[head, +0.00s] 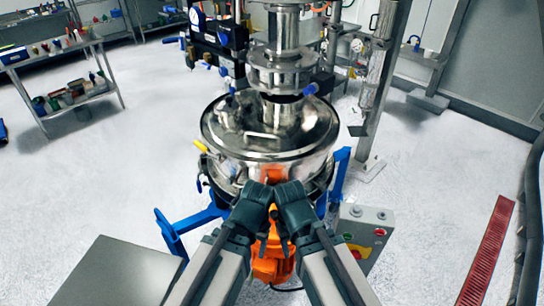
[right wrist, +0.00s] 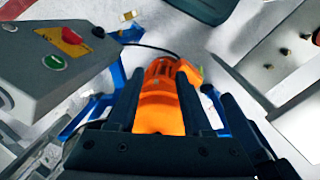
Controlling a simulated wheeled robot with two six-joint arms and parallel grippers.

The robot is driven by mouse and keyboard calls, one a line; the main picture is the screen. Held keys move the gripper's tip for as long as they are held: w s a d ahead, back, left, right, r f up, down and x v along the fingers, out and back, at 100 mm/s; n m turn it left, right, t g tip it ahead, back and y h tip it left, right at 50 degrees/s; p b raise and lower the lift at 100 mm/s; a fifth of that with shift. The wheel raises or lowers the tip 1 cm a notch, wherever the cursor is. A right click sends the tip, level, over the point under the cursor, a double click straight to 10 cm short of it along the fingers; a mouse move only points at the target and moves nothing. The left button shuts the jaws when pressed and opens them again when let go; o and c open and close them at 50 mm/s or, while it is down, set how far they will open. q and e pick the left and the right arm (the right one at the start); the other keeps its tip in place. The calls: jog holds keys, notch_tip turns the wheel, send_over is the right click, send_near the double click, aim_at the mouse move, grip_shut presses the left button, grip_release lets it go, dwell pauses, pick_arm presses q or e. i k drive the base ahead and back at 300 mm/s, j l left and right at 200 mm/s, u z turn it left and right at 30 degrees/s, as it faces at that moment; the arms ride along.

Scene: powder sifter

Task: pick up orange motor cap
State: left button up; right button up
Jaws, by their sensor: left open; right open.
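The orange motor cap (head: 270,268) is low under the steel sifter, partly hidden behind my grippers and forearms. In the right wrist view the orange motor cap (right wrist: 160,98) appears between the two dark fingers of my right gripper (right wrist: 158,80); contact cannot be told. My right gripper (head: 284,236) is open, pointing down above the cap. My left gripper (head: 260,236) is open and close beside the right one, also above the cap; its fingertips are hard to make out.
The steel sifter vessel (head: 270,140) stands just beyond my grippers, with blue frame legs (head: 180,232) around it. A grey control box (head: 365,238) with buttons is at the right. A grey tabletop (head: 120,272) is at the lower left. Open floor lies on both sides.

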aim_at(274, 220)
jog(key=i, duration=0.25)
jog(key=k+l, duration=0.15)
jog(key=l, duration=0.25)
jog(key=k+l, duration=0.15)
jog(key=l, duration=0.2)
jog(key=k+l+z, duration=0.1)
jog(key=l, duration=0.3)
jog(key=k+l, duration=0.25)
jog(key=l, duration=0.15)
jog(key=k+l, duration=0.15)
jog(key=l, duration=0.2)
